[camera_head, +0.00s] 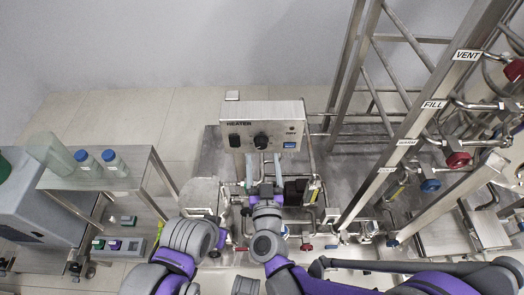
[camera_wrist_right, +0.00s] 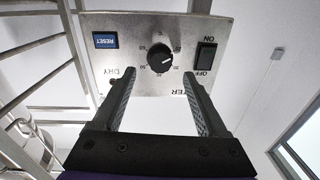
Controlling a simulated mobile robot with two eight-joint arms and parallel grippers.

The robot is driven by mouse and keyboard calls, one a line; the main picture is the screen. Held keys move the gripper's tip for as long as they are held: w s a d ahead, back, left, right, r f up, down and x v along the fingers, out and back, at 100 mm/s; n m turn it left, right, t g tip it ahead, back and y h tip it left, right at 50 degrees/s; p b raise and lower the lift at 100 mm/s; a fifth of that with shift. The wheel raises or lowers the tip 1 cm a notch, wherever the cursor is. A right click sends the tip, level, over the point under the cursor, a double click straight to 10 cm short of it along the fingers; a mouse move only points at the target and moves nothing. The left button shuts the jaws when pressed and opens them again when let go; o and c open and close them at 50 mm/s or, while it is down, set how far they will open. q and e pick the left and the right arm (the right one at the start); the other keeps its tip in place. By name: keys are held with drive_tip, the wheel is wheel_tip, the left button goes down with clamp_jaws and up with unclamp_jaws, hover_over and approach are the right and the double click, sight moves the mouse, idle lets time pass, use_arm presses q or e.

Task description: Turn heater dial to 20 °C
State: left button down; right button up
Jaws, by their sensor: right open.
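The heater panel (camera_head: 285,112) is a metal box with a black round dial (camera_head: 261,141) at its middle. In the right wrist view the panel appears upside down, and the dial (camera_wrist_right: 160,58) sits between and beyond the fingertips, with a pale pointer mark. My right gripper (camera_head: 263,160) is open, just below the dial in the head view. In the right wrist view its two fingers (camera_wrist_right: 158,88) are spread with nothing between them, apart from the dial. My left arm shows at the bottom, but its gripper does not.
The panel also carries a black ON/OFF switch (camera_head: 234,140) and a blue RESET button (camera_head: 289,145). A metal frame with pipes and coloured valves (camera_head: 458,160) stands at right. A trolley with bottles (camera_head: 112,158) stands at left. Pipework lies below the panel.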

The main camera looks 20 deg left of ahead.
drive_tip(key=v, duration=0.6)
drive_tip(key=shift+s, duration=0.25)
drive_tip(key=d+f+n+g, duration=0.1)
drive_tip(key=d+f+g, duration=0.2)
drive_tip(key=d+g, duration=0.65)
drive_tip(key=s+d+f+m+g+h, duration=0.25)
drive_tip(key=s+d, duration=0.35)
drive_tip(key=d, duration=0.3)
drive_tip(key=s+d+f+m+g+h, duration=0.15)
drive_tip(key=s+d+h, duration=0.25)
drive_tip(key=s+d, duration=0.4)
use_arm(q)
wheel_tip(320, 180, up, 19)
drive_tip(key=w+p, duration=0.2)
drive_tip(key=p, duration=1.4)
drive_tip(key=shift+t+p, duration=0.4)
use_arm(e)
drive_tip(key=w+r+t, duration=0.1)
drive_tip(key=w+r, duration=0.1)
drive_tip(key=r, duration=0.7)
drive_tip(key=w+r, duration=0.2)
drive_tip(key=r, duration=0.7)
drive_tip(key=shift+d+r+t, duration=0.25)
drive_tip(key=shift+r+t, duration=0.05)
drive_tip(key=shift+t, duration=0.05)
